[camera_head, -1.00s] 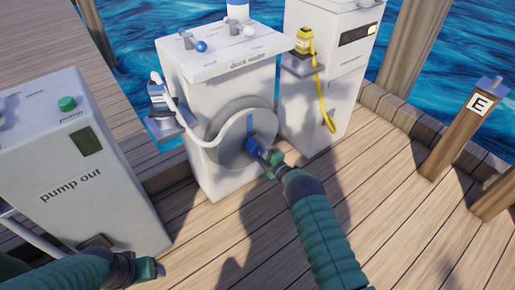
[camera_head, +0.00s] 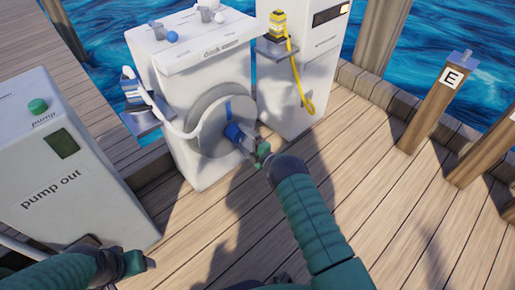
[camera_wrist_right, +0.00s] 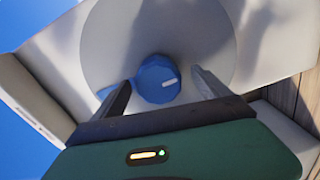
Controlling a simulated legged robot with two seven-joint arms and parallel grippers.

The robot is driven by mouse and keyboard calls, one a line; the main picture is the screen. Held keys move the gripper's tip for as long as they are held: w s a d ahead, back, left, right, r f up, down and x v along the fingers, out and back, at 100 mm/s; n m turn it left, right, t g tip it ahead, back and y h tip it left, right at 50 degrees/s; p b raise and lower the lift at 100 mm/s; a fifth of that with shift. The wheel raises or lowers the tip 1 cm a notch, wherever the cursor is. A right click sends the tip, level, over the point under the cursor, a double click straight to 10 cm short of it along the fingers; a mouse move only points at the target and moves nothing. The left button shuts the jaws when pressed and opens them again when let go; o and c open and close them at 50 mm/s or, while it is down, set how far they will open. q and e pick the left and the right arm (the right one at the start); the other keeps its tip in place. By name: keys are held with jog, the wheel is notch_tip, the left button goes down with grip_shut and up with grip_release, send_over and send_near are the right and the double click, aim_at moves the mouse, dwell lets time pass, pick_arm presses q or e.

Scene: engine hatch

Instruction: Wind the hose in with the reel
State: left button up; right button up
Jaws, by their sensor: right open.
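The reel (camera_head: 203,122) is a grey-white disc on the front of the dock water cabinet (camera_head: 185,72). A blue knob (camera_head: 233,131) stands out from its face; it also shows in the right wrist view (camera_wrist_right: 157,82). The white hose (camera_head: 160,112) runs from the reel up to a blue-and-white fitting (camera_head: 131,88) on a side shelf. My right gripper (camera_head: 246,144) is open at the knob, its fingers on either side of it in the wrist view; contact is unclear. My left gripper (camera_head: 140,262) is low at the left, away from the reel, and its jaws are unclear.
The pump out cabinet (camera_head: 62,180) stands at the left. Another cabinet (camera_head: 308,55) with a yellow hose (camera_head: 297,82) stands to the right of the reel. A wooden post marked E (camera_head: 436,105) is at the right. The plank deck (camera_head: 390,220) in front is clear.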

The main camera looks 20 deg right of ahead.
jog(key=p+v, duration=0.5)
jog(key=v, duration=0.9)
jog(key=shift+s, duration=0.15)
jog(key=shift+d, duration=0.1)
